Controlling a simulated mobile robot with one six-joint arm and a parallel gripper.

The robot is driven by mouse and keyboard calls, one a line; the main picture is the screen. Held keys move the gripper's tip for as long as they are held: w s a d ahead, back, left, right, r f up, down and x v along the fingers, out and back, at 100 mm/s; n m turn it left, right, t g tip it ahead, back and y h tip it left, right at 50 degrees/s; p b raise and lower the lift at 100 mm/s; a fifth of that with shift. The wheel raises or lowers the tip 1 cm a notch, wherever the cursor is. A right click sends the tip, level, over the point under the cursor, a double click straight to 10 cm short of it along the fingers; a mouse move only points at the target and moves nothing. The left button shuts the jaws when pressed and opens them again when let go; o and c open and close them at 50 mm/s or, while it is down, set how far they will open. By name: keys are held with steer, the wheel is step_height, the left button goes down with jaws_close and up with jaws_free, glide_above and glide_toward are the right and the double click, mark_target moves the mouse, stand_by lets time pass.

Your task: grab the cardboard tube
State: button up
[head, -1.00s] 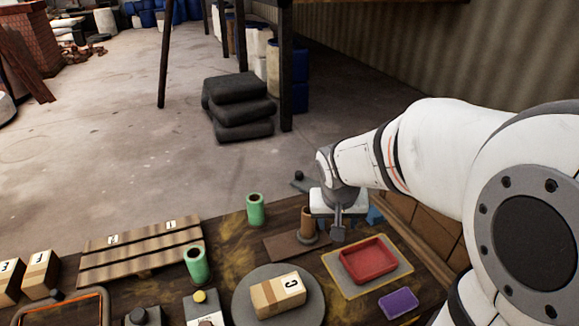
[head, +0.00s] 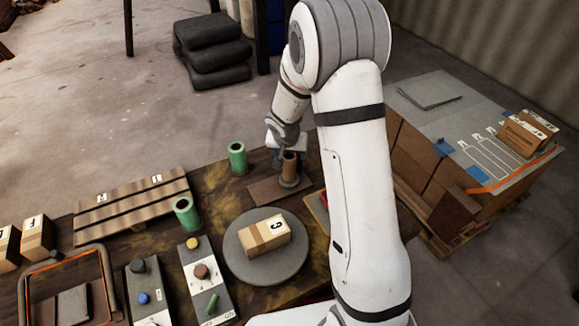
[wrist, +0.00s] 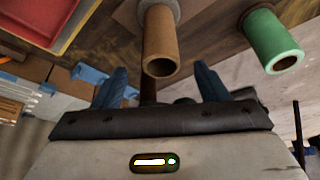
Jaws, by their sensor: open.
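The cardboard tube (head: 289,167) is brown, hollow and upright in a grey ring on a flat brown board. In the wrist view the tube (wrist: 160,35) points its open end at the camera. My gripper (head: 281,153) is open and empty, close beside the top of the tube. In the wrist view its blue fingers (wrist: 160,76) stand apart, one to each side of the tube's line, with the tube's mouth near the gap at their tips. I cannot tell whether a finger touches it. My own arm hides part of the table in the head view.
Two green tubes, one behind (head: 238,160) and one nearer (head: 187,215), stand left of the board. A box marked C (head: 264,236) lies on a round grey plate (head: 236,262). A red tray (wrist: 30,30) shows in the wrist view. Cartons (head: 410,152) stand right of the arm.

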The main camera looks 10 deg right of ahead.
mark_target(288, 165)
steer(key=x, duration=0.6)
steer(key=shift+a+f, duration=0.1)
steer(key=shift+f, duration=0.3)
steer(key=shift+s, duration=0.1)
steer(key=shift+c, duration=0.5)
steer(key=c, duration=0.9)
steer(key=shift+r, duration=0.2)
steer(key=shift+c, duration=0.2)
steer(key=shift+r+p, duration=0.6)
steer(key=shift+r, duration=0.15)
steer(key=shift+f+b, duration=0.25)
steer(key=shift+b, duration=0.35)
steer(key=shift+f+b, duration=0.15)
steer(key=shift+b, duration=0.85)
steer(key=s+t+b, duration=0.1)
steer(key=b, duration=0.9)
steer(key=s+a+t+h+b, duration=0.1)
steer(key=t+b, duration=0.1)
steer(key=b, duration=0.8)
steer(key=shift+s+f+b, duration=0.1)
steer(key=shift+b, duration=0.2)
